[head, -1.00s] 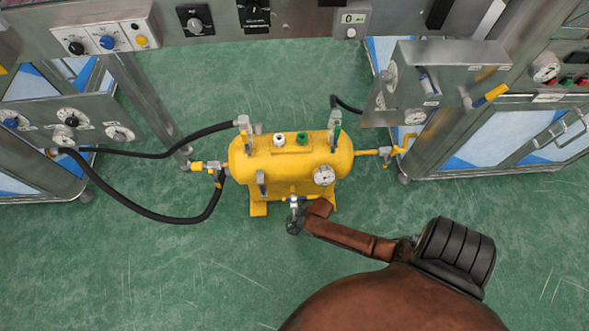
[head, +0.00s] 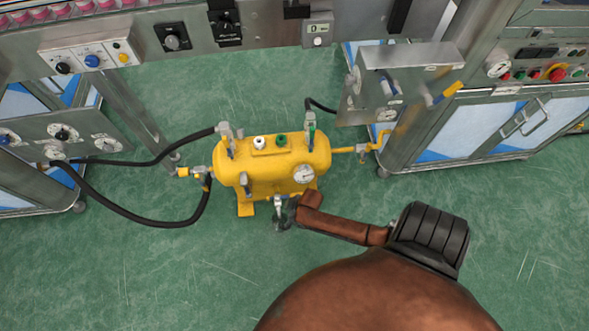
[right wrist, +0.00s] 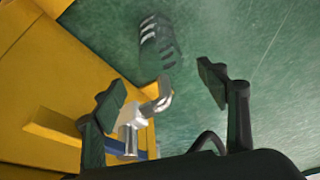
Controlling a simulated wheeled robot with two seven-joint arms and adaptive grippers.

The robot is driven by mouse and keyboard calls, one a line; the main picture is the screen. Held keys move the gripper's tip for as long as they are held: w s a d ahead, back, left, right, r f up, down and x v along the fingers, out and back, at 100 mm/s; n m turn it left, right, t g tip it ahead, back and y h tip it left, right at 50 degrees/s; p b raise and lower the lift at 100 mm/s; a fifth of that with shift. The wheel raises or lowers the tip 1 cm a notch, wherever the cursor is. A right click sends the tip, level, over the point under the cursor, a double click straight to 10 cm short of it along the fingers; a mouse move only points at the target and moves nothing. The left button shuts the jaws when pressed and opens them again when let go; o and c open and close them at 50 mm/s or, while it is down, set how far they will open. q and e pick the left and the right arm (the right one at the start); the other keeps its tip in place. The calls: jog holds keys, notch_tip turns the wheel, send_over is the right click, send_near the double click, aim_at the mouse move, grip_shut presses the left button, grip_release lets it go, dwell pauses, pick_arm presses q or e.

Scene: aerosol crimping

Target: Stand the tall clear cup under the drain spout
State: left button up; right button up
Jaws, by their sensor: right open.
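The yellow tank (head: 272,165) stands on the floor, with a silver drain spout (head: 278,203) at its lower front. The spout also shows in the right wrist view (right wrist: 158,105). The tall clear cup (right wrist: 157,45), see-through with dark and white bands, appears beyond my fingertips in the right wrist view. I cannot tell whether it is exactly under the spout. My right gripper (right wrist: 163,95) is open, its two dark fingers apart with nothing gripped. In the head view my right gripper (head: 286,215) is small and dark beside the spout. My left gripper is not in view.
Black hoses (head: 135,214) run to the tank's left side. A yellow pipe (head: 350,149) leaves its right side toward a steel cabinet (head: 440,125). A pressure gauge (head: 304,174) sits on the tank's front. The green floor in front is clear.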

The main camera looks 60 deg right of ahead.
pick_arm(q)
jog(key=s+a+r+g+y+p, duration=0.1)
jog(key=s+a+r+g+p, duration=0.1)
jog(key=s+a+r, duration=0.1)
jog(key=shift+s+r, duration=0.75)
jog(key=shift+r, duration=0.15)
pick_arm(e)
jog(key=v, duration=0.4)
jog(key=shift+s+r, duration=0.1)
jog(key=s+a+r+g, duration=0.1)
jog(key=s+a+r, duration=0.15)
jog(key=s, duration=0.45)
jog(key=s+a+r+g, duration=0.1)
jog(key=s+a+r, duration=0.15)
jog(key=s, duration=0.45)
jog(key=s+r+m+g+h, duration=0.1)
jog(key=s+r+m+g, duration=0.1)
jog(key=s+r, duration=1.1)
jog(key=s+m, duration=0.1)
jog(key=s, duration=0.2)
jog(key=shift+s+a+r+m, duration=0.25)
jog(key=shift+a+r+m, duration=0.05)
jog(key=shift+a+m, duration=0.1)
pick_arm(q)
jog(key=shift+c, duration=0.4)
pick_arm(e)
jog(key=shift+c, duration=0.4)
